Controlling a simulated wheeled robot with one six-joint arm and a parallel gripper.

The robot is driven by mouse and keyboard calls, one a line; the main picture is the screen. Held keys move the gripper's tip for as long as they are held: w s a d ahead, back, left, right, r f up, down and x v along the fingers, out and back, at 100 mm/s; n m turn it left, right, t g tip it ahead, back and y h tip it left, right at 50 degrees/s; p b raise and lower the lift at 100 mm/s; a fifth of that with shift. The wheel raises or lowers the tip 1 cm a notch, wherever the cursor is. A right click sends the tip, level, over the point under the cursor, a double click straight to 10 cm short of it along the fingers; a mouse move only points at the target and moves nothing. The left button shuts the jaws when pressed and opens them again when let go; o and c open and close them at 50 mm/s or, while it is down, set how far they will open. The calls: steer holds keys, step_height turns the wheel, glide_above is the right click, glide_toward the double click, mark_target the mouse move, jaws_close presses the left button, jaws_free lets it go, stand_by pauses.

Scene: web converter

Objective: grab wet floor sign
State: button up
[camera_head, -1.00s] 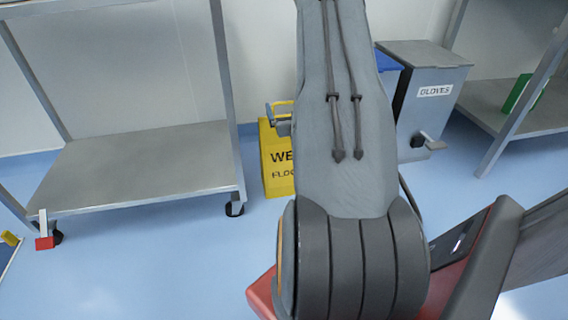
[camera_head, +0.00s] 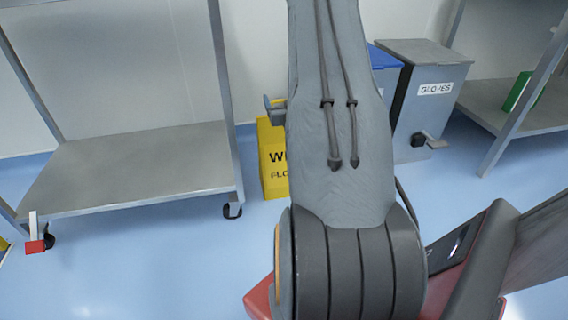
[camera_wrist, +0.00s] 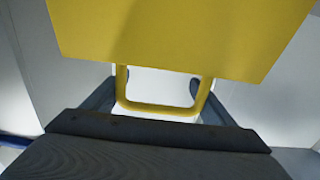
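The yellow wet floor sign (camera_head: 272,160) stands upright on the floor in the head view, just right of the steel table. In the head view a grey part of my gripper shows at the sign's top, left of my arm.
A steel wheeled table (camera_head: 130,165) stands close on the left. Grey bins, one labelled GLOVES (camera_head: 432,85), stand on the right behind my arm. Another steel shelf (camera_head: 545,118) with a green item (camera_head: 518,92) is at the far right. The blue floor in front is clear.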

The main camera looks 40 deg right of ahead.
steer(key=c, duration=1.1)
steer(key=shift+r, duration=0.1)
